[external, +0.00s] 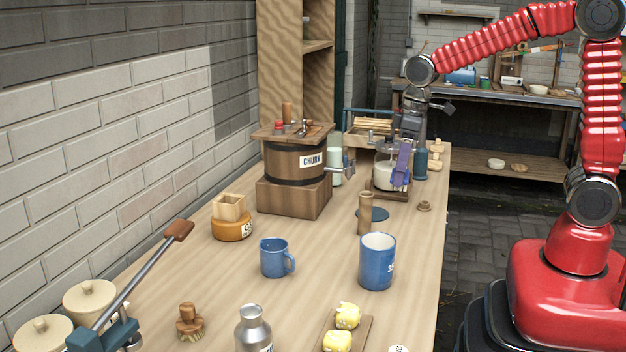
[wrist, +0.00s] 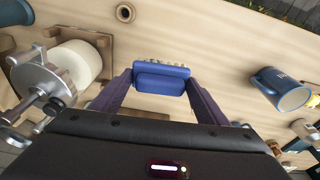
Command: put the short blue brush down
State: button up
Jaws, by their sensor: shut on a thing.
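My gripper (wrist: 160,85) is shut on the short blue brush (wrist: 160,76), which sits between the two purple fingers in the wrist view. Its pale bristles show along the far edge. The bare wooden worktop (wrist: 205,42) lies beneath it; I cannot tell how high the brush is above it. In the external view, my gripper (external: 402,166) points down near the glass jar with a crank (external: 384,178), on the right part of the bench. There the fingers mostly hide the brush.
A small brown ring (external: 424,206) lies near the right edge. Worktop between ring and large mug is clear.

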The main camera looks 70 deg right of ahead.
jog(key=r, duration=0.5)
jog(key=shift+w+a+r, duration=0.15)
jog(key=shift+w+r, duration=0.05)
jog(key=w+a+r+n, duration=0.1)
jog(key=w+a+n, duration=0.1)
jog(key=w+a, duration=0.5)
jog(key=w+a+r+n, duration=0.1)
jog(key=w+a+n, duration=0.1)
jog(key=w+a, duration=0.6)
jog(key=a+f+n+y, duration=0.1)
jog(key=a+n, duration=0.1)
jog(key=a, duration=1.4)
jog(key=a+f+n, duration=0.2)
jog(key=a, duration=1.5)
jog(key=shift+g, duration=0.3)
jog(key=shift+s+d+f, duration=0.1)
jog(key=shift+s+f, duration=0.05)
jog(key=shift+f, duration=0.9)
jog(key=shift+s+d+f, duration=0.1)
jog(key=shift+s+f, duration=0.05)
jog(key=shift+f, duration=0.9)
jog(key=shift+f, duration=3.15)
